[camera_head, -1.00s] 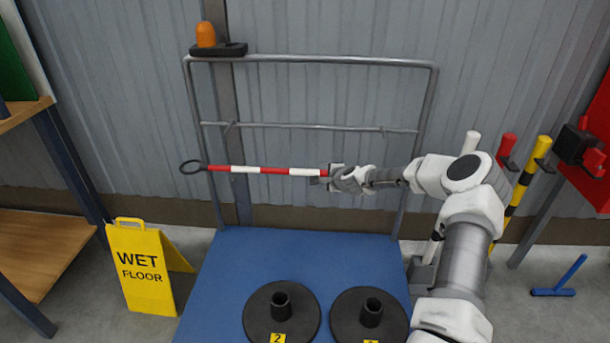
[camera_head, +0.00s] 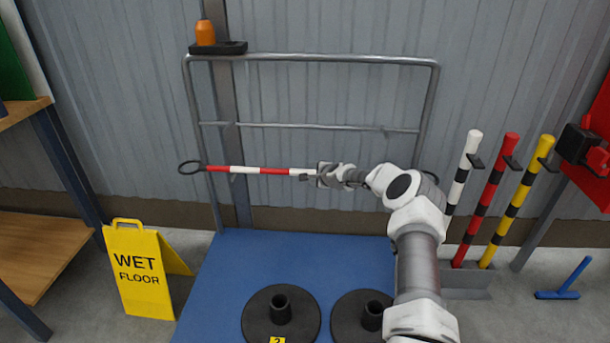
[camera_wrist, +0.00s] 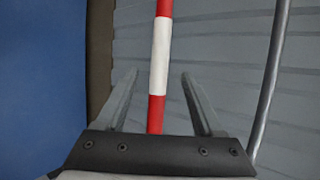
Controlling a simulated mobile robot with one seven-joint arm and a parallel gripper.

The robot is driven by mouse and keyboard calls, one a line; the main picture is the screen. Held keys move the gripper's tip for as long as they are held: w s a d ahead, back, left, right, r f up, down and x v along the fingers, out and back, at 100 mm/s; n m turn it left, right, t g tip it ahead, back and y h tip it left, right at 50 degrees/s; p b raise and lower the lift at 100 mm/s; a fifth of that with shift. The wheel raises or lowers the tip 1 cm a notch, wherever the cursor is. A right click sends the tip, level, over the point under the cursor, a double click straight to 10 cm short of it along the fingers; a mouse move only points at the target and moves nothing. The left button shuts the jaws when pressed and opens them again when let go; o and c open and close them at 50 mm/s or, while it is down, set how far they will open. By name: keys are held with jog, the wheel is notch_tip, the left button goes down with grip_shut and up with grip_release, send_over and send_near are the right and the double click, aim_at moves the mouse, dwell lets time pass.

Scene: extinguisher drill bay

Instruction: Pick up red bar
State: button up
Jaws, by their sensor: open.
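The red bar (camera_head: 245,169), striped red and white, lies level in front of the rail frame, with a dark ring at its left end. A dark ring also shows at the far right, behind my arm. What supports the bar is not clear. My gripper (camera_head: 305,175) is at the bar's middle, and my wrist and arm hide its right half. In the wrist view, the bar (camera_wrist: 159,60) runs between the two open, spread fingers of my gripper (camera_wrist: 159,75), with gaps on both sides. I cannot tell whether the bar is within finger depth.
A metal rail frame (camera_head: 310,59) stands behind a blue platform (camera_head: 300,245) carrying two black bases (camera_head: 258,318). An orange beacon (camera_head: 205,33) sits at top left. A yellow wet-floor sign (camera_head: 138,270) stands left. Striped posts (camera_head: 487,198) stand in a rack at right. A corrugated wall is behind.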

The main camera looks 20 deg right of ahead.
jog(key=shift+b+x, duration=1)
jog(key=shift+x, duration=1.3)
jog(key=shift+d, duration=0.1)
jog(key=shift+c, duration=0.2)
grip_shut()
jog(key=shift+r, duration=0.1)
